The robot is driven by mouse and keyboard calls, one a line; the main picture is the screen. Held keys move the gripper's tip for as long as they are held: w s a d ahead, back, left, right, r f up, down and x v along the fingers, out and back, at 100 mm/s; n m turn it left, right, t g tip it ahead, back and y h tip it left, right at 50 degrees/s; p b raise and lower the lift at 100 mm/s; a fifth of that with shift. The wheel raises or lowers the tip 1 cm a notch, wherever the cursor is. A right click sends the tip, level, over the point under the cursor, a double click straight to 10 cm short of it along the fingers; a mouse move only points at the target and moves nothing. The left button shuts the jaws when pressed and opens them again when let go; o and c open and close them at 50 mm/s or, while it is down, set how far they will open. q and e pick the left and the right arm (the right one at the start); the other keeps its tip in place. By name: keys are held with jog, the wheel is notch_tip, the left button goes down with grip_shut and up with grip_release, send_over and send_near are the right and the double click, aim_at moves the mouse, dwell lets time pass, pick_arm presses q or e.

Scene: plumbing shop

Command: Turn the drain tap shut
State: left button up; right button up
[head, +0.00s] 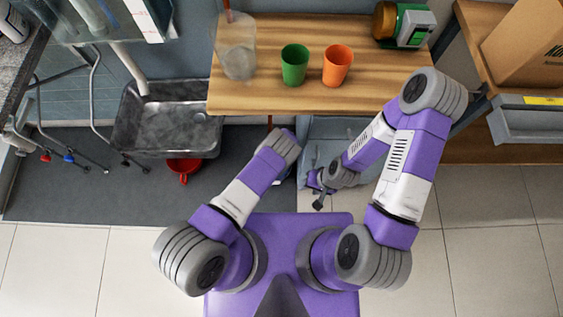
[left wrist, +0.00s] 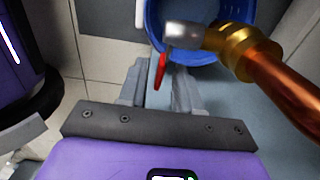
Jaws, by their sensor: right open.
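The drain tap (left wrist: 184,35) shows in the left wrist view as a grey metal body with a red lever (left wrist: 161,71). A brass nut (left wrist: 240,50) joins it to a copper pipe (left wrist: 288,88). My left gripper (left wrist: 159,78) is open, its two fingers apart. The red lever hangs in the gap near the fingertips; I cannot tell whether either finger touches it. In the head view the left hand and the tap are hidden under the wooden bench. My right gripper (head: 318,190) is open and empty in front of the bench, clear of the tap.
A blue bucket (left wrist: 152,25) is behind and below the tap. The wooden bench (head: 390,95) carries a green cup (head: 294,65), an orange cup (head: 337,65) and a clear jug (head: 237,50). A metal sink (head: 165,125) is left; a red pot (head: 184,167) sits below it.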

pick_arm(q)
grip_shut()
dwell(1.4)
